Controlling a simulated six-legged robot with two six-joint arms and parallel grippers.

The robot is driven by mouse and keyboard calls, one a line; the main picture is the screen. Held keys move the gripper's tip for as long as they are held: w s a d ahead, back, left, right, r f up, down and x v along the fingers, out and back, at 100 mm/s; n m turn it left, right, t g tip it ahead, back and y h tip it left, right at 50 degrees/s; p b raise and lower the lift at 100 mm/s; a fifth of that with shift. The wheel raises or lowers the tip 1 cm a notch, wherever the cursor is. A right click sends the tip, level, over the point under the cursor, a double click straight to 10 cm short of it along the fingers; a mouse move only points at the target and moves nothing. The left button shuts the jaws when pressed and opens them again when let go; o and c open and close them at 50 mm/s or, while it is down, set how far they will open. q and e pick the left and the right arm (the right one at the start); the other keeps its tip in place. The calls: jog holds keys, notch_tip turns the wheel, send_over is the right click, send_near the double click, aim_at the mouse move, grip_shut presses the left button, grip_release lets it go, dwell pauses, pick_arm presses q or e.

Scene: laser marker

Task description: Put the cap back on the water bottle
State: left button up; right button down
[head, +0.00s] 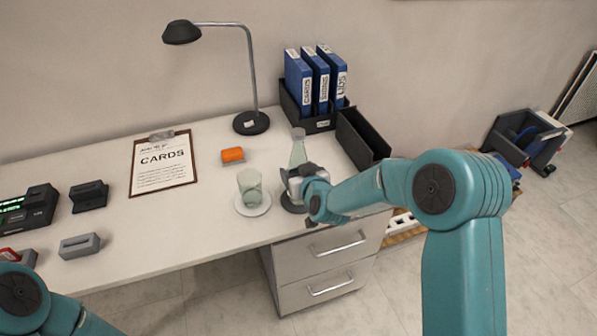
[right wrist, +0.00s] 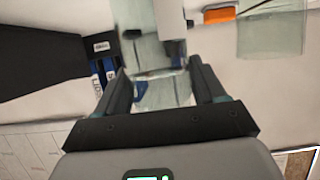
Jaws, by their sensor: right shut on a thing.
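The water bottle (head: 298,154) is pale green and see-through, narrow towards the top, and stands upright near the right end of the desk. My right gripper (head: 296,183) is at its lower part and is shut on it, hiding part of the body. In the right wrist view, see-through bottle material (right wrist: 160,92) shows between the fingers of my right gripper (right wrist: 163,75). I cannot make out a separate cap in either view. My left arm shows at the lower left of the head view, but its gripper is out of view.
A glass on a white saucer (head: 254,208) stands just left of the bottle. An orange block (head: 232,154) lies behind it. A clipboard (head: 163,164), a desk lamp (head: 251,122), blue binders (head: 320,80) and a black open box (head: 362,140) are around. The front middle of the desk is clear.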

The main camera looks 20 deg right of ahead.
jog(key=shift+c, duration=0.5)
grip_release()
jog(key=shift+f, duration=0.15)
jog(key=v, duration=1.2)
jog(key=shift+r+b, duration=0.2)
jog(key=shift+b, duration=0.15)
